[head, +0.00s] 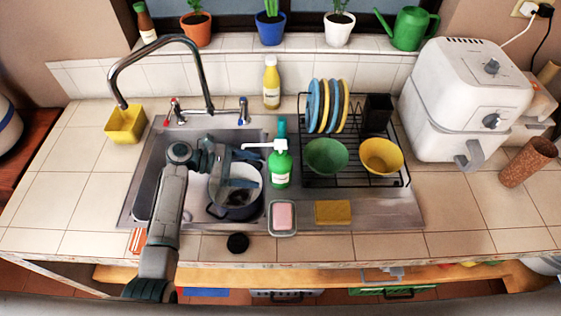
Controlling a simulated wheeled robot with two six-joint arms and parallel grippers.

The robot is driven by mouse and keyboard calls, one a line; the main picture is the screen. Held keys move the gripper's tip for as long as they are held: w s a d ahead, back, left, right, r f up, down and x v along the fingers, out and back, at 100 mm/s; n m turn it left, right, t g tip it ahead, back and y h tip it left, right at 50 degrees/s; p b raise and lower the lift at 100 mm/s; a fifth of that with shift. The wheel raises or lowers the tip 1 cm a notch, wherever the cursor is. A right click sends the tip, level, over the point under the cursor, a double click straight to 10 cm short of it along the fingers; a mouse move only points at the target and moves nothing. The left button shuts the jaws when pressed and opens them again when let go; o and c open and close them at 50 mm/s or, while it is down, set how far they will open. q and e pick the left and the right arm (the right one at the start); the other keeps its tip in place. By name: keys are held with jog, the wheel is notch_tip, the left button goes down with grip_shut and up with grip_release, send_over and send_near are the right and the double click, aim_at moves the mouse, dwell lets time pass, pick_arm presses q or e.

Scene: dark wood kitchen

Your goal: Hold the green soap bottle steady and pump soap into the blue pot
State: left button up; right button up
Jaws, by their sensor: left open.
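The green soap bottle (280,169) stands upright at the right edge of the sink. Its white pump head and nozzle point left. The blue pot (222,211) sits in the sink basin, left of the bottle, with its open top partly hidden under my left gripper. My left gripper (254,168) is open above the pot, with its fingers pointing right toward the bottle. Its fingertips are close to the bottle's left side, and no grip on the bottle shows. My right gripper is not in view.
A pink soap in a dish (283,217) and a yellow sponge (332,212) lie in front. A dish rack (354,180) with plates and bowls stands right of the bottle. A yellow bottle (271,83) stands behind. The curved faucet (160,42) arches over the sink's left part.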

aim_at(271, 172)
pick_arm(q)
jog(key=b+x, duration=0.2)
jog(key=x, duration=0.2)
jog(key=shift+w+d+f+b, duration=0.15)
jog(key=shift+d+f+b, duration=0.05)
jog(key=shift+f+b, duration=0.2)
jog(key=shift+w+d+p, duration=0.1)
jog(key=shift+d+p, duration=0.7)
jog(key=shift+d, duration=0.5)
jog(key=shift+d+f, duration=0.1)
jog(key=shift+d, duration=0.05)
jog(key=shift+d+f, duration=0.15)
jog(key=shift+d, duration=0.05)
jog(key=c, duration=0.5)
jog(key=shift+c, duration=0.3)
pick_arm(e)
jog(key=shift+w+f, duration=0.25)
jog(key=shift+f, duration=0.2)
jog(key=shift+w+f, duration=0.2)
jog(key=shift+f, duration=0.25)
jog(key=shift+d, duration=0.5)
